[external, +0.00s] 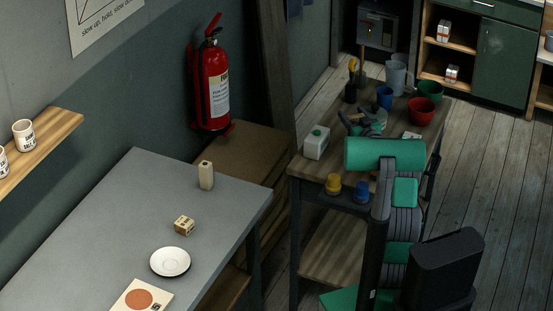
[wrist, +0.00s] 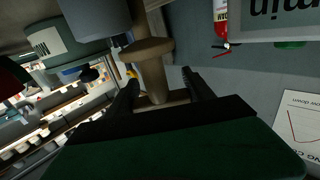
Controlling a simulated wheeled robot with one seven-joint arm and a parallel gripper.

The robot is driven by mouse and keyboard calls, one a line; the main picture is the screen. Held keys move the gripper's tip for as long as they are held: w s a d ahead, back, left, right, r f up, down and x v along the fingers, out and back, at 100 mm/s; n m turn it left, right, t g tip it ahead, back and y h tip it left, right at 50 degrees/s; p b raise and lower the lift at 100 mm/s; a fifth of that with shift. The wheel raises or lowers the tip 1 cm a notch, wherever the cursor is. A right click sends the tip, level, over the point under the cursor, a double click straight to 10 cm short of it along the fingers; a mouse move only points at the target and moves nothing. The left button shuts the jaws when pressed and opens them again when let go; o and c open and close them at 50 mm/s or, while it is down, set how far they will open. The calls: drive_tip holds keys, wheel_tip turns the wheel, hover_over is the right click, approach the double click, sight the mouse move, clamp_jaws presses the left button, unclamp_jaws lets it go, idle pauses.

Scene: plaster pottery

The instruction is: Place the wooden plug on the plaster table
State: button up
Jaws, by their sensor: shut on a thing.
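My gripper (wrist: 161,80) is shut on the wooden plug (wrist: 152,52), a pale brown turned piece with a wide flange and a narrower stem between the two dark fingers. In the external view my arm reaches over the wooden workbench, and its green link largely hides the gripper; the plug cannot be made out there. The grey-topped table (external: 110,215), which I take to be the plaster table, stands at the left, apart from the gripper. Which table the name means is not marked.
The grey table bears a tall wooden block (external: 206,175), a small cube (external: 184,225), a white saucer (external: 170,261) and a card (external: 140,300). A fire extinguisher (external: 213,85) hangs behind.

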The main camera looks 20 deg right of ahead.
drive_tip(key=shift+f, duration=0.5)
drive_tip(key=shift+f+b, duration=0.2)
drive_tip(key=shift+b, duration=0.1)
drive_tip(key=o, duration=1.5)
drive_tip(key=shift+c, duration=0.2)
drive_tip(key=shift+r, duration=0.1)
drive_tip(key=shift+r+p, duration=0.2)
drive_tip(key=shift+p, duration=0.2)
drive_tip(key=s, duration=0.2)
drive_tip(key=shift+s+d+f, duration=0.1)
drive_tip(key=shift+s, duration=0.3)
wheel_tip(320, 180, up, 7)
drive_tip(key=shift+s, duration=0.15)
